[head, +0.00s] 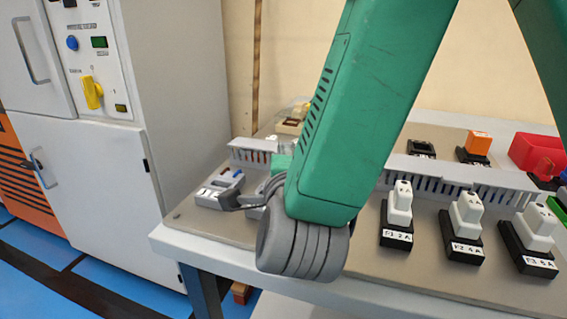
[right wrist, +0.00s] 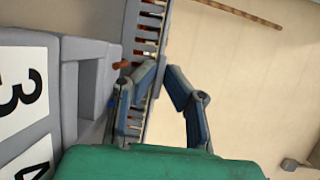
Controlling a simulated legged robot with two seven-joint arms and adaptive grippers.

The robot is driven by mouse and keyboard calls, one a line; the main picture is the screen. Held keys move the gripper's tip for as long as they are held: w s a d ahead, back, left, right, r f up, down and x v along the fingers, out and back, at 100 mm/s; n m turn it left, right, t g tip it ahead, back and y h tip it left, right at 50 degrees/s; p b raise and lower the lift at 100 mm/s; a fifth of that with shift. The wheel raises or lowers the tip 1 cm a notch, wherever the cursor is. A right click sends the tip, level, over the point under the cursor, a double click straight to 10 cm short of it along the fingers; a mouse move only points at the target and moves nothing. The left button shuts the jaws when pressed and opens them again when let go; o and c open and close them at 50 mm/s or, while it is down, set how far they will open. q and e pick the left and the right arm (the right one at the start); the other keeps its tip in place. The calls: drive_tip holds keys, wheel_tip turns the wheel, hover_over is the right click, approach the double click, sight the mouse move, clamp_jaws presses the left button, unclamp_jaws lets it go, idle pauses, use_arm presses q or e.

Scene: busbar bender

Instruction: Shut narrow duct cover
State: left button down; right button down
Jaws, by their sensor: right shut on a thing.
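The narrow duct (head: 256,146) is a grey slotted channel at the far left of the panel, partly hidden behind my right arm in the head view. In the right wrist view the slotted duct (right wrist: 150,38) runs from the top edge down between my fingers, with orange-brown wires behind its slots. My right gripper (right wrist: 163,73) has its fingertips close together on a thin grey edge of the duct, which looks like the cover. The exact contact is hard to see. In the head view my right gripper is mostly hidden by the arm. My left gripper is not in view.
White fuse holders (head: 466,220) on black bases stand at the front right of the panel. A second slotted duct (head: 450,172) runs behind them. A red bin (head: 534,152) and an orange block (head: 479,143) are farther back. A grey cabinet (head: 105,190) stands left.

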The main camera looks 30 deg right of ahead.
idle(0.3)
drive_tip(key=c, duration=1.7)
unclamp_jaws()
wheel_tip(320, 180, up, 10)
drive_tip(key=shift+f, duration=0.1)
